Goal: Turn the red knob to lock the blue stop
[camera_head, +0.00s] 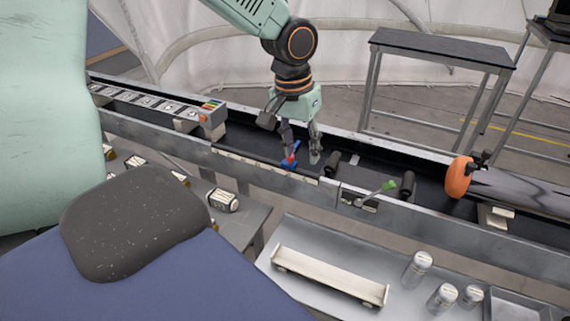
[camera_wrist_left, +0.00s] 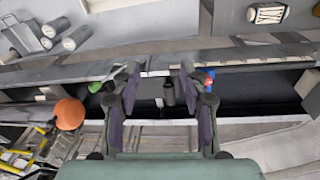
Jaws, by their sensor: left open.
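The blue stop (camera_head: 288,165) sits on the near side rail of the conveyor, with the small red knob (camera_head: 291,158) on it. My left gripper (camera_head: 302,156) is open and points down over the belt beside the stop. One finger partly covers the knob and stop. In the left wrist view the blue stop (camera_wrist_left: 211,74) and red knob (camera_wrist_left: 209,81) show just right of the right finger, outside the gap of the left gripper (camera_wrist_left: 155,74). The gap holds neither. Whether the finger touches the knob I cannot tell. My right gripper is out of view.
A green-handled lever (camera_head: 378,193) sits on the near rail to the right. Black rollers (camera_head: 332,163) lie across the belt. An orange disc (camera_head: 458,176) is further right. A lower tray (camera_head: 330,235) with several metal cans (camera_head: 417,269) stands in front.

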